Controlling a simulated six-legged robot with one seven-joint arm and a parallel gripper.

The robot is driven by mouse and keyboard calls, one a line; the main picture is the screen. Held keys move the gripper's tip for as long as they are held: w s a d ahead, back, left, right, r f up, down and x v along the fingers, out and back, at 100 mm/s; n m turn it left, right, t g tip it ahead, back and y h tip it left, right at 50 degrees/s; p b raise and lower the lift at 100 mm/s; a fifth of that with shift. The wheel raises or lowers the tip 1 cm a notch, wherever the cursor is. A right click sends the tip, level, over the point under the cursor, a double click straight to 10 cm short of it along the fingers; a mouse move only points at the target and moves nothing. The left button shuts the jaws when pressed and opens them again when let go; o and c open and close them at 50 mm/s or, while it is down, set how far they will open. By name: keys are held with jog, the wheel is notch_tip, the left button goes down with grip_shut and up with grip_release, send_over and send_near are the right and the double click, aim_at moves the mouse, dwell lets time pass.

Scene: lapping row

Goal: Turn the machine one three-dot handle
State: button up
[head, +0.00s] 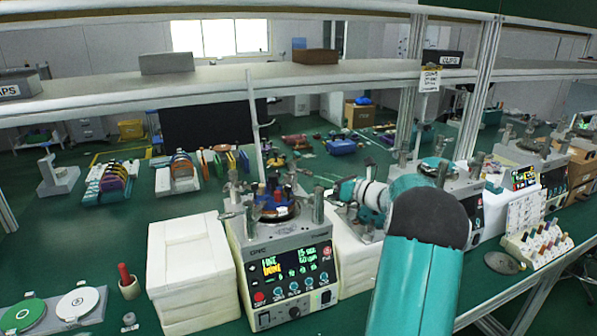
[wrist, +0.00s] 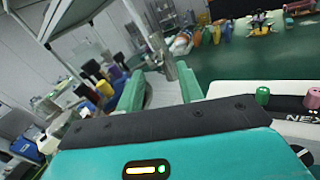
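Machine one (head: 290,262), a light grey box labelled ONE with a lit display, stands on the green bench in the head view. On its top are a blue and brown round plate, a red-topped piece and several grey upright parts, one a post (head: 318,206) at the right. I cannot make out dots on any handle. My gripper (head: 342,190), teal and grey, is just right of this post, and contact is unclear. In the wrist view its two teal fingers (wrist: 160,88) stand apart, with a grey cylinder (wrist: 170,62) seen behind the gap. The gripper looks open and empty.
A white block stack (head: 192,265) stands left of the machine, another white block right of it. A shelf (head: 225,87) crosses above. More machines (head: 450,185) and a rack of coloured knobs (head: 537,240) are at right. A red-handled cup (head: 128,285) is at left.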

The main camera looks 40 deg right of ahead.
aim_at(303, 171)
jog(key=x, duration=0.9)
jog(key=shift+w+r, duration=0.1)
jog(key=shift+w, duration=0.05)
grip_shut()
